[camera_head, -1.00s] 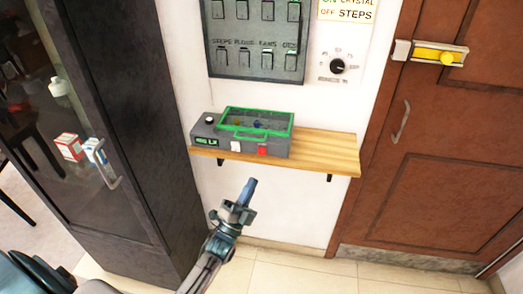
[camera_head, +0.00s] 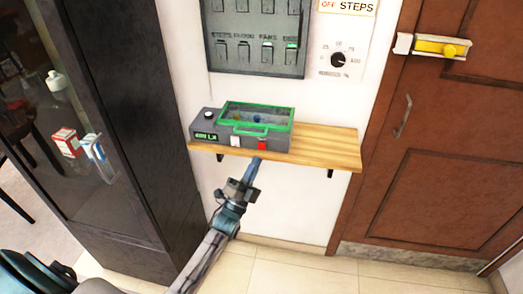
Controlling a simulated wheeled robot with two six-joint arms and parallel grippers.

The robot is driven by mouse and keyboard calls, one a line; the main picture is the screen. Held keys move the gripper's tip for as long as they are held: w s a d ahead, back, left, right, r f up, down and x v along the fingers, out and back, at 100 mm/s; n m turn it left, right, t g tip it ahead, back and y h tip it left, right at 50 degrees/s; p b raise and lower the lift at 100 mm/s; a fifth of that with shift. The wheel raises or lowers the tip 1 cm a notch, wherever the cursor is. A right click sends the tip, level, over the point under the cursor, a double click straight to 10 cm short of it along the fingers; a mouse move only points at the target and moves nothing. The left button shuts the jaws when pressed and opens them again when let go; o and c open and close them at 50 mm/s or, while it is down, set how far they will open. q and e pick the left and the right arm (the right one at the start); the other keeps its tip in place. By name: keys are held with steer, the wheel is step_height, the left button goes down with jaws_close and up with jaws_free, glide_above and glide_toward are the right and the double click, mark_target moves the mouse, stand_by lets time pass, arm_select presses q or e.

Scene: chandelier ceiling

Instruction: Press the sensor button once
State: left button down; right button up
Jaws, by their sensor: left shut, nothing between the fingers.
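A grey box-shaped device (camera_head: 222,148) with a green-framed clear lid (camera_head: 256,117) sits on the wooden shelf. Its front has a white button (camera_head: 236,142) and a red button (camera_head: 262,146), and a small green display (camera_head: 206,136) on the left. No label shows which one is the sensor button. My left gripper (camera_head: 255,164) is shut and empty, its tip just below the red button, near the shelf's front edge. I cannot tell whether the tip touches the shelf or device. My right gripper is not in view.
The wooden shelf (camera_head: 330,146) is bare to the right of the device. A switch panel (camera_head: 255,30) and a dial (camera_head: 338,60) are on the wall above. A dark glass-fronted cabinet (camera_head: 140,120) stands left, a brown door (camera_head: 440,160) right.

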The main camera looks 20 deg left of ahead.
mark_target(262, 146)
arm_select(q)
steer(key=w, duration=0.1)
steer(key=w+b, duration=0.1)
steer(key=w, duration=0.1)
steer(key=shift+w+a, duration=0.1)
steer(key=shift+a, duration=0.3)
stand_by(0.7)
stand_by(0.9)
steer(key=shift+w+a+b, duration=0.1)
steer(key=shift+w+b, duration=0.35)
steer(key=shift+b, duration=0.05)
